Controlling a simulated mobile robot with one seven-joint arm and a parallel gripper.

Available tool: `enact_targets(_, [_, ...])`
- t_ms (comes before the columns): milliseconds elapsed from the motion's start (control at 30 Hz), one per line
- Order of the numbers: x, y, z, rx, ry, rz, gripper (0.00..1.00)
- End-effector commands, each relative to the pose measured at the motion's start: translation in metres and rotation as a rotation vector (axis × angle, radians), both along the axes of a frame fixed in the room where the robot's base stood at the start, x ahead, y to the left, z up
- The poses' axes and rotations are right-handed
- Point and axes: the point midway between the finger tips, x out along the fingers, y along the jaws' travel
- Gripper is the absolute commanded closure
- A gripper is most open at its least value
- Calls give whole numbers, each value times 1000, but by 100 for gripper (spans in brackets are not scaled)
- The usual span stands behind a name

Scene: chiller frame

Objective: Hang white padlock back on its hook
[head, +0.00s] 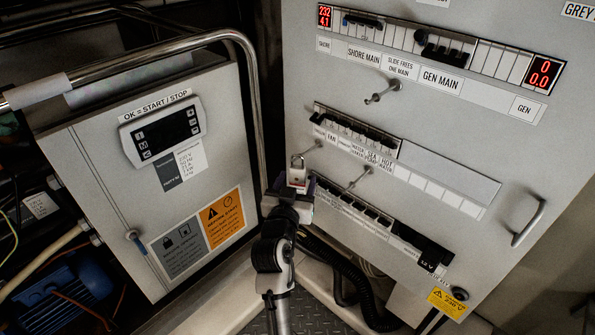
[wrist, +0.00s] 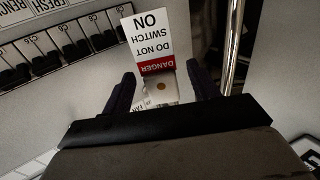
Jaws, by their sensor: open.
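The white padlock (head: 297,177) is upright in the head view, its shackle up at the tip of a thin hook (head: 314,146) on the grey panel. I cannot tell whether the shackle is around the hook or just beside it. In the wrist view the padlock's white underside with a brass keyhole (wrist: 160,92) lies between the fingers. A red and white danger tag (wrist: 147,40) shows beyond it. My gripper (head: 292,192) is open just below the padlock; its dark fingers (wrist: 163,88) stand on both sides with gaps visible.
Other hooks (head: 382,94) (head: 360,178) stick out from the panel, near rows of switches (head: 357,135). A metal rail (head: 250,85) runs close to the left of my gripper, before a grey controller cabinet (head: 95,165). A door handle (head: 530,222) sits at the right.

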Motion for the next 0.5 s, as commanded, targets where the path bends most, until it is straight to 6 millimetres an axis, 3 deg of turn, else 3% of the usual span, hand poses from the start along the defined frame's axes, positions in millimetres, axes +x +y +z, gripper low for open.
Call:
enact_targets(200, [30, -7, 4, 1, 1, 0, 40])
enact_targets(500, [34, -8, 2, 1, 0, 1, 40])
